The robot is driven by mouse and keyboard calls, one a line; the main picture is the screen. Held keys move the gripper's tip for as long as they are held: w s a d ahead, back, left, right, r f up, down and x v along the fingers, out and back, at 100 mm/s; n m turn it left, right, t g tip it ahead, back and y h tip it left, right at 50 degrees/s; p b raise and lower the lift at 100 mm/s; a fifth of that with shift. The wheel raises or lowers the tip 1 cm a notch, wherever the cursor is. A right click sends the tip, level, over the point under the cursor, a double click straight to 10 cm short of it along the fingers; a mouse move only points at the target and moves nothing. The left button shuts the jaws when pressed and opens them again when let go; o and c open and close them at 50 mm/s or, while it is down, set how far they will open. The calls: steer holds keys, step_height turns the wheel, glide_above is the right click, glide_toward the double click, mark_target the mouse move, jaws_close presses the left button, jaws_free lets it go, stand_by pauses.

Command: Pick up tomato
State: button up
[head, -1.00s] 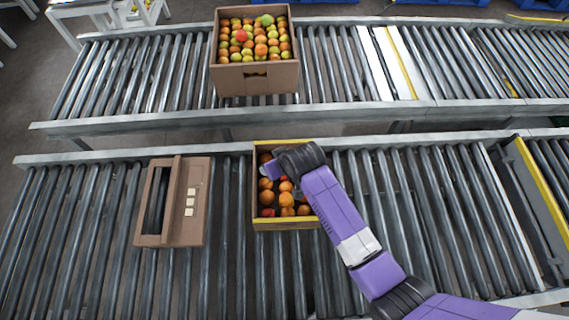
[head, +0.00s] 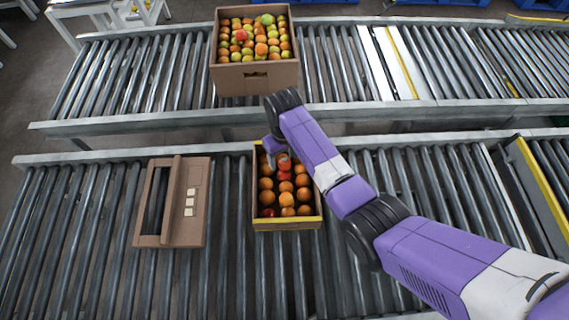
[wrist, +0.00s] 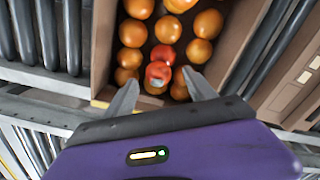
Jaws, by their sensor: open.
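A cardboard box with a yellow rim (head: 287,224) stands on the near roller conveyor and holds rows of orange and red tomatoes. It also shows in the wrist view (wrist: 101,45). My gripper (head: 281,162) is over the far end of this box. In the wrist view my gripper (wrist: 158,78) has its two fingers spread apart, with a red tomato (wrist: 158,71) between the fingertips. I cannot tell whether they touch it. Another red tomato (wrist: 163,53) lies right beside it, with orange tomatoes (wrist: 133,33) around. My arm hides the box's far right corner in the head view.
A larger cardboard box (head: 254,82) full of mixed tomatoes stands on the far conveyor. An empty-looking brown carton (head: 186,235) with white squares lies left of the near box. A yellow-edged barrier (head: 540,185) is at the right. Rollers between the carton and near box are clear.

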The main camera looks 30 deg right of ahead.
mark_target(285, 162)
step_height(285, 162, down, 3)
steer(key=shift+d+f, duration=0.15)
steer(key=c, duration=1)
